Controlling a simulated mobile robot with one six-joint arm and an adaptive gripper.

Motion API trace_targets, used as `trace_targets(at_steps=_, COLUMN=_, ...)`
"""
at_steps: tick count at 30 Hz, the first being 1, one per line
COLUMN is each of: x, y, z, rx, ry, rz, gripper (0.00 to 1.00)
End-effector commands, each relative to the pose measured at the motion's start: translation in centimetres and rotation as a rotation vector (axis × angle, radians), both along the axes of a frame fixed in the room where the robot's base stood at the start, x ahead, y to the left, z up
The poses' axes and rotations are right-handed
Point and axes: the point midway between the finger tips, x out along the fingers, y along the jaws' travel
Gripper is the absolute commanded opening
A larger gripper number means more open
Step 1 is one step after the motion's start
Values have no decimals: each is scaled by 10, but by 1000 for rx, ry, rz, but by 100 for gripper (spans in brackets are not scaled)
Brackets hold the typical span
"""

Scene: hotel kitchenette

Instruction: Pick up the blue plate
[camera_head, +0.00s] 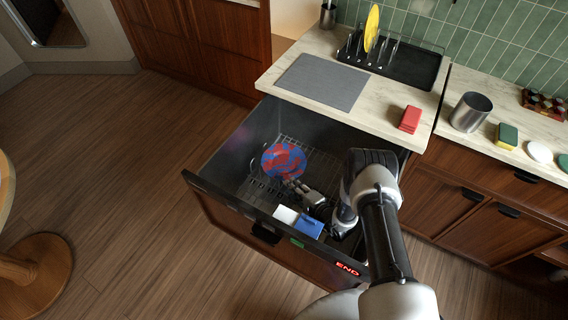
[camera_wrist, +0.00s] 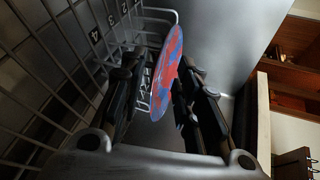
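The blue plate (camera_head: 284,160) has red blotches. It stands tilted in the wire rack of the pulled-out dishwasher drawer (camera_head: 222,157). In the wrist view the plate (camera_wrist: 168,68) shows nearly edge-on between my fingers. My gripper (camera_head: 296,186) is down inside the drawer at the plate's lower right edge. In the wrist view my gripper (camera_wrist: 162,72) is open, with one finger on each side of the plate. A gap shows between the left finger and the plate; the right finger is very close, and contact cannot be told.
A white and blue item (camera_head: 305,226) lies at the drawer's front. The drawer walls surround my gripper.

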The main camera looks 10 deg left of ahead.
Motion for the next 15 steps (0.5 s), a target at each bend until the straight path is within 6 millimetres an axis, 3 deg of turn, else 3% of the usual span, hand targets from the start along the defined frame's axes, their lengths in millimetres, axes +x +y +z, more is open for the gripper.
trace_targets(at_steps=15, x=40, y=46, z=-23, rx=1, ry=0, rz=2, gripper=30)
